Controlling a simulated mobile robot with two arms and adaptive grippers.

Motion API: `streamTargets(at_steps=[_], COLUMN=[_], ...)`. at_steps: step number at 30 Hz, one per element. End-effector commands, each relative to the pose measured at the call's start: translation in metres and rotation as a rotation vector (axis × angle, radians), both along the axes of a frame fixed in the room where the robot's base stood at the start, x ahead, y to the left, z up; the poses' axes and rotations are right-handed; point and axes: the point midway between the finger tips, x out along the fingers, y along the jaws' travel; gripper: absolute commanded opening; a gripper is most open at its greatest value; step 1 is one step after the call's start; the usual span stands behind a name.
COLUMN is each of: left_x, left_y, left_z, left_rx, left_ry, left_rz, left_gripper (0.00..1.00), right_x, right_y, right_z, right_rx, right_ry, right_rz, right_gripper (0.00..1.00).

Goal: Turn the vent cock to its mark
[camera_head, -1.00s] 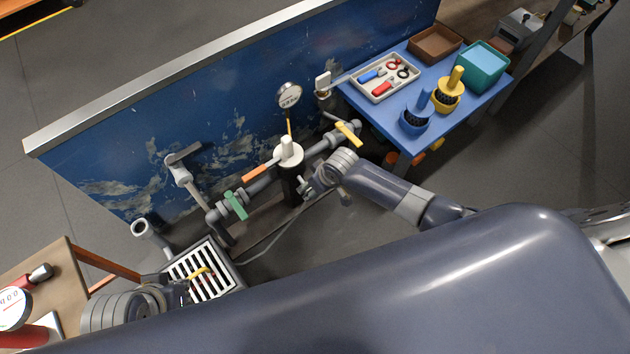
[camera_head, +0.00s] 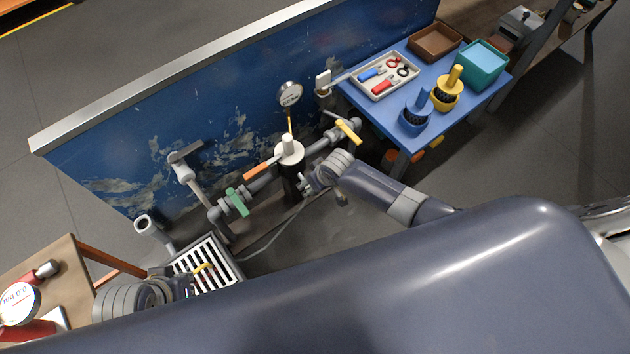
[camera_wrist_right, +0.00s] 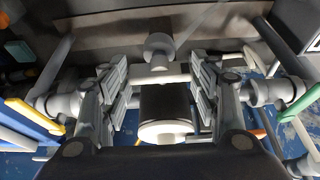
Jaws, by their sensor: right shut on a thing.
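The vent cock (camera_wrist_right: 160,78) shows in the right wrist view as a pale grey cross bar between my finger pads, with a round grey end (camera_wrist_right: 158,45) beyond it. My right gripper (camera_wrist_right: 160,88) is shut on this bar, one ribbed pad at each end. In the head view my right gripper (camera_head: 306,183) is at the pipework, just right of the dark cylinder (camera_head: 290,178) with a white top, and it hides the cock. I cannot make out the mark. My left gripper (camera_head: 190,287) is low at the left, by the floor grate; its fingers are unclear.
Orange (camera_head: 262,168), green (camera_head: 237,202) and yellow (camera_head: 348,132) levers sit on the pipe run close by. A gauge (camera_head: 289,94) stands behind. The blue wall panel (camera_head: 230,110) backs the pipes. A blue table (camera_head: 375,116) with tools is at right; a grate (camera_head: 222,254) lies at left.

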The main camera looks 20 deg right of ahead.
Motion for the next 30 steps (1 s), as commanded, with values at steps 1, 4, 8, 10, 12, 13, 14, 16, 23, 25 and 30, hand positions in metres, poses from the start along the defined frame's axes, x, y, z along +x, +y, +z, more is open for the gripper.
streamTargets(at_steps=[1,4,8,10,12,13,14,16,23,25,30], left_x=[0.001,0.001,0.001,0.001,0.001,0.001,0.001,0.001,0.001,0.0,0.0], left_y=[0.0,-0.001,-0.001,-0.001,-0.001,-0.001,-0.001,-0.002,-0.001,-0.001,-0.001], left_z=[0.001,0.002,0.002,0.002,0.002,0.002,0.002,0.002,0.002,0.002,0.002], left_rx=[-0.001,-0.002,-0.003,-0.004,-0.004,-0.004,-0.004,-0.004,-0.002,-0.002,-0.001], left_ry=[-0.003,-0.005,-0.005,-0.003,-0.003,-0.002,-0.002,-0.003,-0.003,-0.002,-0.002], left_rz=[0.0,0.0,0.001,0.001,0.001,0.001,0.001,0.0,-0.001,-0.001,0.0], left_gripper=[0.0,0.0,0.0,0.0,0.0,0.0,0.0,0.0,0.0,0.0,0.0], right_x=[-0.001,-0.001,-0.001,-0.001,-0.001,0.0,0.0,0.0,-0.004,-0.008,-0.016], right_y=[0.001,0.001,0.001,0.0,0.0,0.0,0.0,0.0,-0.002,-0.002,-0.005], right_z=[-0.001,-0.001,-0.001,-0.001,0.0,0.0,0.0,0.0,0.011,0.018,0.04], right_rx=[0.003,0.003,0.002,0.002,0.001,0.001,0.001,0.001,0.001,0.001,0.002], right_ry=[0.003,0.003,0.003,0.002,0.001,0.001,0.001,0.0,-0.001,0.0,0.0], right_rz=[-0.003,-0.003,-0.002,-0.001,-0.001,-0.001,-0.001,-0.001,0.0,0.0,0.0], right_gripper=[0.33,0.65,0.77,0.77,0.77,0.77,0.77,0.77,0.77,0.77,0.77])
